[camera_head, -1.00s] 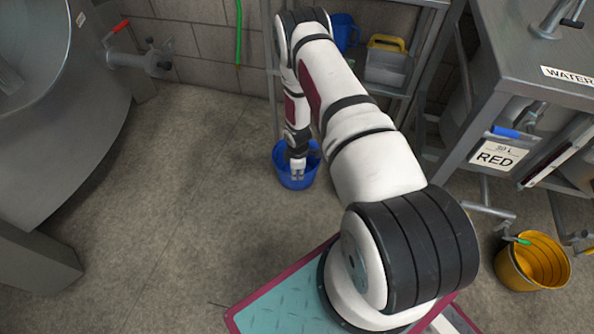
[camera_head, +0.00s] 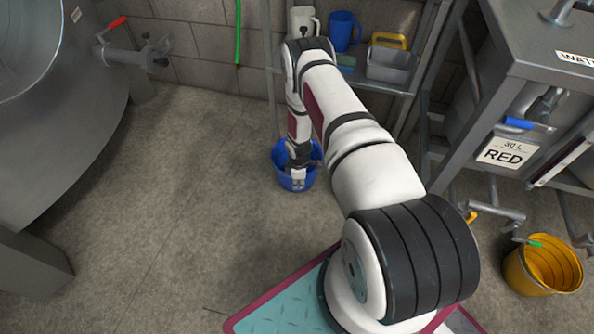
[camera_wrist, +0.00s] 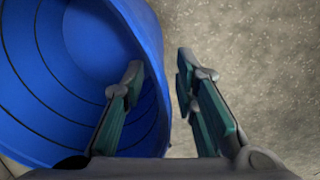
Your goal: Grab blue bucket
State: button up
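The blue bucket (camera_head: 280,166) stands upright on the floor in front of the shelf rack in the head view. My gripper (camera_head: 298,183) is at its near rim, pointing down. In the wrist view the blue bucket (camera_wrist: 70,65) fills the left side, with ring lines on its inner wall. My gripper (camera_wrist: 160,72) is open there. The left finger shows over the inside of the bucket and the right finger over the floor outside, with the rim between them. No finger contact can be made out.
A shelf rack (camera_head: 378,83) with a white jug (camera_head: 301,22), a blue jug (camera_head: 343,30) and a grey tub (camera_head: 390,66) stands behind. A yellow bucket (camera_head: 545,268) is at the right by a steel stand labelled RED. A large steel tank (camera_head: 50,120) is left. Floor between is clear.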

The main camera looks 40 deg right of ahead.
grip_shut()
jog(key=shift+r, duration=0.1)
